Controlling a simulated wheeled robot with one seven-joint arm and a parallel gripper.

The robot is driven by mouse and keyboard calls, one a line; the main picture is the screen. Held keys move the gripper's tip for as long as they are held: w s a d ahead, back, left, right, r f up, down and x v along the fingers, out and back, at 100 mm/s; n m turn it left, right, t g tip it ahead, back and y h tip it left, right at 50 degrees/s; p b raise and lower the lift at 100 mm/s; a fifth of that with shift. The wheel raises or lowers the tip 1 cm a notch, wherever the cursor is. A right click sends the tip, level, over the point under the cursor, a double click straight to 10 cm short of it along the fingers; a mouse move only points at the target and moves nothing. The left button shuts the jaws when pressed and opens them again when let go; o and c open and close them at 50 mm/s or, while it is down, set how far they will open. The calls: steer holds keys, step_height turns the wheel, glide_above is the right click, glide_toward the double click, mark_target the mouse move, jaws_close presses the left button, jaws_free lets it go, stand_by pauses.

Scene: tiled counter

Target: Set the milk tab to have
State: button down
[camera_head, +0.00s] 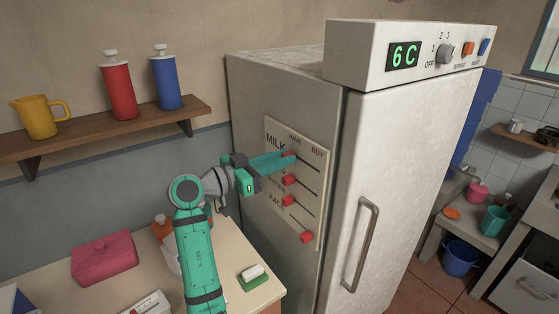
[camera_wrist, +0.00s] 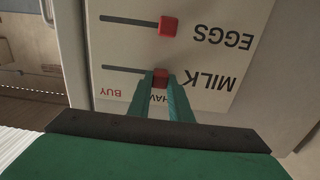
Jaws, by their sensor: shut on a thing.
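A white list board (camera_head: 305,218) is on the side of the fridge, with labelled rows, slots and red tabs, HAVE at the left and BUY at the right. The milk tab (camera_wrist: 160,77) is a small red block at the HAVE end of the top row, close to the word MILK. My gripper (camera_head: 288,155) is at the top row, its green fingers shut on the milk tab. In the wrist view the board is upside down and my gripper (camera_wrist: 161,76) has one fingertip on each side of the tab. The fingers partly hide the tab and the word HAVE.
The eggs tab (camera_wrist: 168,27) is at the HAVE end of its row, near my fingers. Lower red tabs (camera_head: 288,200) and (camera_head: 306,238) stick out below. The fridge (camera_head: 390,180) has a long door handle (camera_head: 362,245).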

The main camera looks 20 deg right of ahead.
steer(key=c, duration=1.6)
jaws_free()
steer(key=shift+w+a, duration=0.25)
steer(key=shift+a, duration=0.05)
steer(key=v, duration=1)
steer(key=shift+s+a, duration=0.1)
steer(key=shift+s, duration=0.1)
steer(key=shift+f, duration=0.1)
